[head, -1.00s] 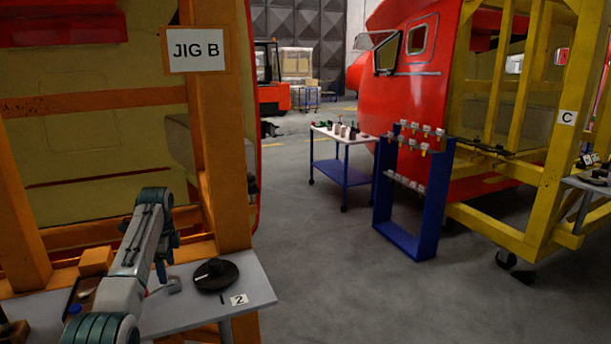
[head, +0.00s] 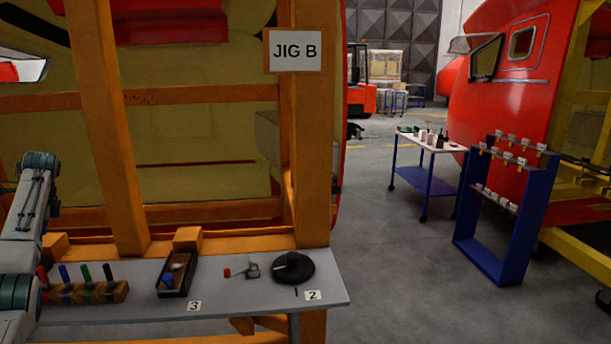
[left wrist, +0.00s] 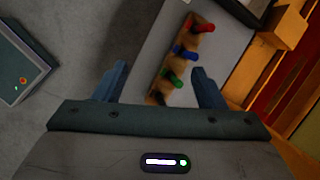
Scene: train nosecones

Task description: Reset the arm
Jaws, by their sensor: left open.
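My left arm comes in at the left edge of the head view, over the left end of the grey bench (head: 225,305); its gripper is out of that view. In the left wrist view my left gripper (left wrist: 160,80) is open, its two dark fingers wide apart with nothing between them. Beyond the fingers is a wooden block (head: 85,292) with red, blue, green and black-handled tools standing in it; it also shows in the left wrist view (left wrist: 172,65). I cannot tell the gap between fingers and block. My right gripper is not in view.
On the bench are a dark tray (head: 176,275), a small red-tipped metal part (head: 245,270) and a black disc (head: 293,268). The orange jig frame (head: 312,150) stands behind. A blue rack (head: 530,215) and a cart (head: 425,185) stand right. Grey floor between is clear.

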